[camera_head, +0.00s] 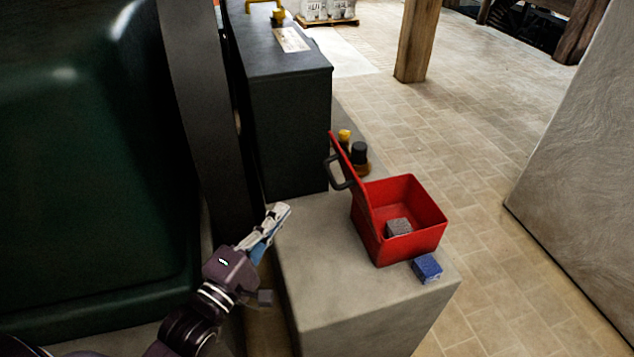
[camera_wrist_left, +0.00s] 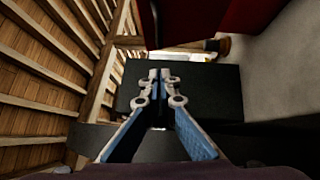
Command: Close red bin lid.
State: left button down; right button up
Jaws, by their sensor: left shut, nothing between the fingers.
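The red bin (camera_head: 412,245) stands on a concrete block (camera_head: 330,285). Its red lid (camera_head: 356,187) is open, standing up and tilted along the bin's left side, with a dark handle (camera_head: 338,172) on its outer face. A grey cube (camera_head: 398,227) lies inside the bin. My left gripper (camera_head: 282,211) is shut and empty, left of the lid and apart from it, near the block's left edge. In the left wrist view the closed fingers (camera_wrist_left: 160,76) point at a dark cabinet, and a dark red surface (camera_wrist_left: 195,20) shows at the top. My right gripper is not in view.
A blue cube (camera_head: 427,268) sits on the block in front of the bin. A black and yellow object (camera_head: 359,155) stands behind the lid. A dark cabinet (camera_head: 285,125) rises behind the block, and a green machine (camera_head: 90,190) fills the left. Tiled floor lies open to the right.

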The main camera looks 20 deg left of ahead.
pick_arm(q)
jog(key=w+d+r+p, duration=0.1)
jog(key=w+d+p, duration=0.1)
jog(key=w+d, duration=0.3)
jog(key=shift+a+x, duration=0.45)
jog(key=shift+x, duration=1.75)
jog(key=shift+w+f+p, duration=0.1)
jog(key=shift+f+p, duration=0.1)
jog(key=shift+p, duration=0.1)
